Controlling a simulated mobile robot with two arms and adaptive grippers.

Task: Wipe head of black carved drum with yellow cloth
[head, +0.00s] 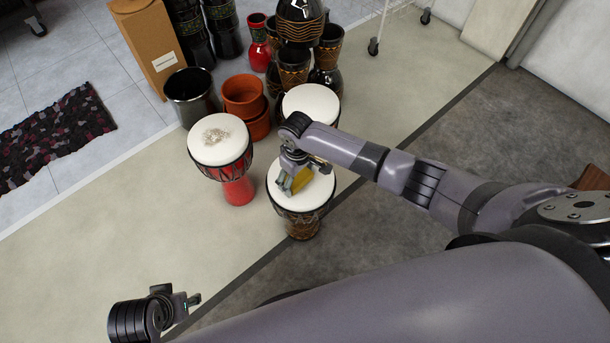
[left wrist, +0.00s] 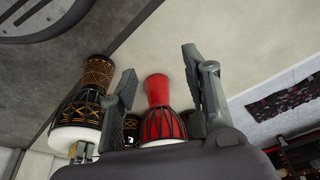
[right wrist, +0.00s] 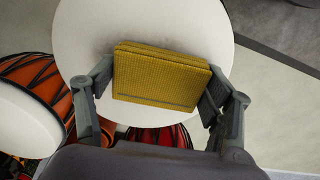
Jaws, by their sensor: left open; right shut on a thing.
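The black carved drum, with orange-brown patterning on its body (left wrist: 92,85), stands upright at the middle of the head view, its round white head (head: 314,202) facing up. My right gripper (head: 293,186) is over this head, shut on the folded yellow cloth (head: 301,180). In the right wrist view the cloth (right wrist: 160,78) spans between both fingers, against the white head (right wrist: 145,25). I cannot tell whether it touches the head. The head's part under the cloth is hidden. My left gripper (left wrist: 160,65) is open and empty, low at the left of the head view, away from the drums.
A red drum (head: 238,190) with a grey-brown patch on its white head (head: 217,136) stands close at left. Another white-headed drum (head: 312,101) stands behind. Terracotta pots (head: 243,95), dark vases and a cardboard box (head: 150,50) crowd the back. Floor at front left is clear.

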